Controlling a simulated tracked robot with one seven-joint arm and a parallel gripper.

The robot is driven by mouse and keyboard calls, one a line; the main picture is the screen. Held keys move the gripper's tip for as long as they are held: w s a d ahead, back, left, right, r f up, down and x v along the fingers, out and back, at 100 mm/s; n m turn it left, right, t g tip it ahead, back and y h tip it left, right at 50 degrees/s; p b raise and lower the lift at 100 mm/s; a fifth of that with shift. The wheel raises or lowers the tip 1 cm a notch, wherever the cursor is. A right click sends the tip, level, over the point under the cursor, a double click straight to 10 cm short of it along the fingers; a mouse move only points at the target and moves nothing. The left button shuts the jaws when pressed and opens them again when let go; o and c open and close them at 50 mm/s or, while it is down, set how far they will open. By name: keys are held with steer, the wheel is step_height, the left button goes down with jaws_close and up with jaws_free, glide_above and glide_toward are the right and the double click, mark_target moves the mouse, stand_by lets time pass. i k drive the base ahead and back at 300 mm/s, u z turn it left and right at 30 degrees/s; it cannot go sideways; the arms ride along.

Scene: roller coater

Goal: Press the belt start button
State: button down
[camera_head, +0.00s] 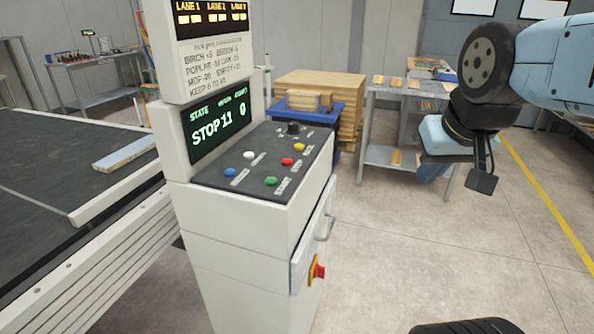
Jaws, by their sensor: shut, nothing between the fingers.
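The control console (240,225) is a pale cabinet with a dark sloped panel. A green button (271,181) sits near the panel's front edge, with lettering that reads START beside it. A red button (287,161) is labelled STOP. Blue (230,173), white (249,155) and yellow (299,147) buttons and a black knob (293,128) share the panel. The state screen (216,124) shows STOP in green. My gripper (482,183) hangs at the right, small and dark, shut and empty. It is well apart from the console; nothing touches the green button.
The conveyor belt (50,165) runs along the left with a light board (124,153) on it. A red emergency knob (319,271) and a handle (326,228) stick out of the console's side. A workbench (405,93) and wood stack (325,88) stand behind. Floor right of the console is clear.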

mark_target(271, 181)
steer(key=u, duration=2.05)
steer(key=i, duration=0.1)
steer(key=z, duration=3.35)
steer(key=k, duration=2.1)
steer(key=u, duration=0.7)
steer(key=i, duration=1.05)
steer(key=z, duration=0.05)
